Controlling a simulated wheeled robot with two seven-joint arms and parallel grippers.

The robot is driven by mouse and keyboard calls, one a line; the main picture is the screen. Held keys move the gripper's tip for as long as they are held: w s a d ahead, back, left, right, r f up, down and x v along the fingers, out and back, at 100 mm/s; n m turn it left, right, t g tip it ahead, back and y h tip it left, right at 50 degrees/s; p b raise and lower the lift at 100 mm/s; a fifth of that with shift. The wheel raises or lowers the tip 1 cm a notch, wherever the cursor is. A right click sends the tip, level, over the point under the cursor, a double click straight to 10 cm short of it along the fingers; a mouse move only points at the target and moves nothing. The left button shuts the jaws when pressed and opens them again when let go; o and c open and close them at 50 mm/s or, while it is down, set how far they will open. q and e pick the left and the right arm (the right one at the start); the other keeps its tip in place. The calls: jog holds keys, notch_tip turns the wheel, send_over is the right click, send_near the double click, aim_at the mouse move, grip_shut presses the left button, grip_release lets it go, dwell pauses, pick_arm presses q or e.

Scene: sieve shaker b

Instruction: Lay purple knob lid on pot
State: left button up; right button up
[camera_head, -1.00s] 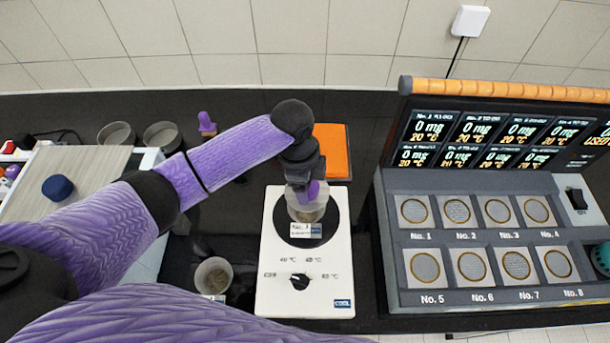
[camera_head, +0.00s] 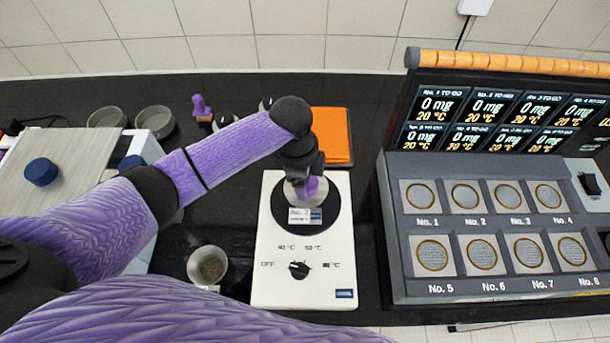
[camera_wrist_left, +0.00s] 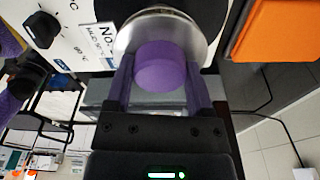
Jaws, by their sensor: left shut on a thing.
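The purple knob (camera_wrist_left: 162,66) of the lid sits between the two fingers of my left gripper (camera_wrist_left: 160,95), which is shut on it. In the head view my left gripper (camera_head: 306,187) points down over the hot plate, and the purple knob shows just below it. The pale round lid rim (camera_wrist_left: 124,40) shows around the knob in the left wrist view. The pot (camera_head: 300,203), with a label reading No., stands on the dark round plate of the white heater (camera_head: 262,245). The lid is at the pot's top; I cannot tell if it rests fully. My right gripper is not in view.
A second small pot (camera_head: 207,266) stands left of the heater. An orange pad (camera_head: 332,135) lies behind it. The grey sieve station (camera_head: 390,270) with screens stands to the right. Two round dishes (camera_head: 155,121) and a purple-handled tool (camera_head: 201,106) stand at the back left.

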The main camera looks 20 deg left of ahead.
pick_arm(q)
jog(key=shift+f, duration=0.1)
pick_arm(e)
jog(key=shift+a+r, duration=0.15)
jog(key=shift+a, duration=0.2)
pick_arm(q)
jog(key=shift+f, duration=0.3)
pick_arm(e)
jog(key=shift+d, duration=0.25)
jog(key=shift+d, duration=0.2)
pick_arm(q)
jog(key=shift+f, duration=0.15)
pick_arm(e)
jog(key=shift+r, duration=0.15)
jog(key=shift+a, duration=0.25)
pick_arm(q)
jog(key=o, duration=1.2)
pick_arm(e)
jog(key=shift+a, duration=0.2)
